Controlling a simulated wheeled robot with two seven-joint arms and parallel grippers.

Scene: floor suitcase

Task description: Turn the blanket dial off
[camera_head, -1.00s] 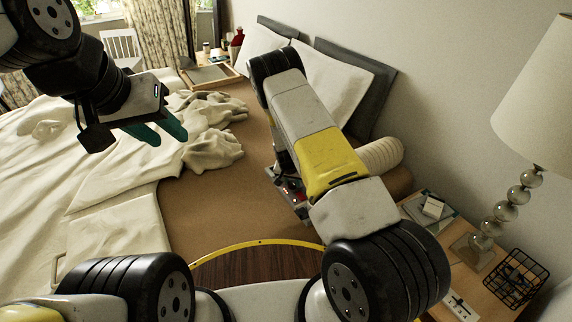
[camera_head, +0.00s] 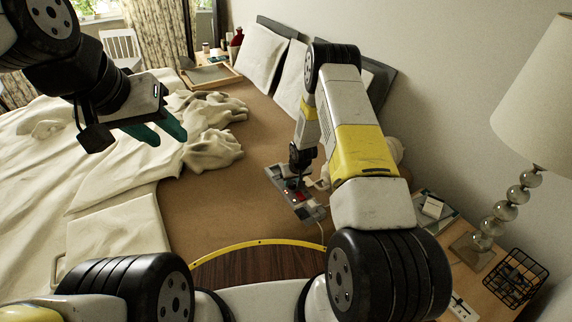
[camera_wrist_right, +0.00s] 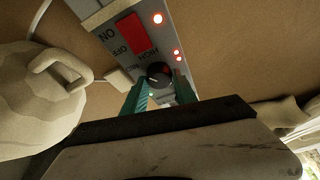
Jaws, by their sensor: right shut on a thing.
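The blanket control panel (camera_head: 305,212) is a grey box lying on the brown bed surface. In the right wrist view the panel (camera_wrist_right: 105,12) shows a black round dial (camera_wrist_right: 157,72), a large red switch (camera_wrist_right: 132,35) beside ON and OFF lettering, and several lit red lights. My right gripper (camera_wrist_right: 160,84) has its teal fingers on either side of the dial, shut on it. The fingers hide part of the panel around the dial. My left gripper (camera_head: 168,133) hangs above the cream blanket (camera_head: 100,180) at the left, its teal fingers apart and empty.
A nightstand at the right holds a lamp (camera_head: 510,205) and a black wire basket (camera_head: 515,278). Pillows (camera_head: 262,57) lie along the headboard. A cream handled object (camera_wrist_right: 45,95) sits beside the panel. The brown bed surface (camera_head: 200,215) around it is mostly clear.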

